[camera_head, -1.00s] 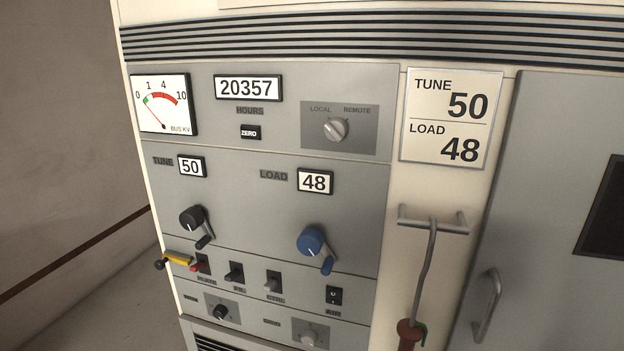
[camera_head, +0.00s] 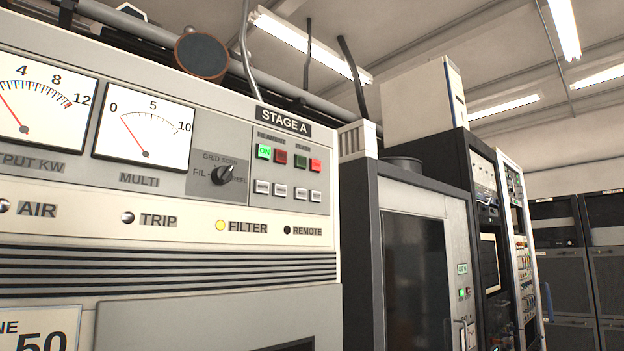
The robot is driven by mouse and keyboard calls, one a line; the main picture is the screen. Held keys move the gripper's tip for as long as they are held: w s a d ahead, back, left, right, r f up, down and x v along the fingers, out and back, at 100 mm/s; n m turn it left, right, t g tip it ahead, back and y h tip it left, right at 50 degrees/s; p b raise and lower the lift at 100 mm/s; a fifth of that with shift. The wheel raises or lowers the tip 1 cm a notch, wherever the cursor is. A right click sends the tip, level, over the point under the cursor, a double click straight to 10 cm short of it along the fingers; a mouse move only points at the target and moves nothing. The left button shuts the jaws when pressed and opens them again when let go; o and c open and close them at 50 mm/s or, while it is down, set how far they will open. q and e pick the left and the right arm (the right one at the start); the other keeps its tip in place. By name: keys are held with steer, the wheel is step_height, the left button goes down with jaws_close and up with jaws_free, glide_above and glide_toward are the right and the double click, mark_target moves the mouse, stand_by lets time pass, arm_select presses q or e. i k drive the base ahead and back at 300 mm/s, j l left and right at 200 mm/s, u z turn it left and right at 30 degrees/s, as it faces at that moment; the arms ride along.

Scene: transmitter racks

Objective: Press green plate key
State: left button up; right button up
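The STAGE A panel (camera_head: 283,122) is at the upper middle of the head view. In the plate pair on the right, the green plate key (camera_head: 301,161) looks dark and unlit, and the red plate key (camera_head: 316,165) is bright. In the left pair, the green filament key (camera_head: 264,151) is lit and reads ON, and the red filament key (camera_head: 281,156) is dark. Neither of my grippers shows.
Several pale keys (camera_head: 280,190) sit just below the coloured keys. A black rotary selector (camera_head: 226,174) and the MULTI meter (camera_head: 145,122) are to the left. A dark cabinet (camera_head: 413,280) stands to the right. Nothing visible blocks the panel front.

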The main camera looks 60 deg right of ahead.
mark_target(302, 161)
steer(key=z, duration=1.75)
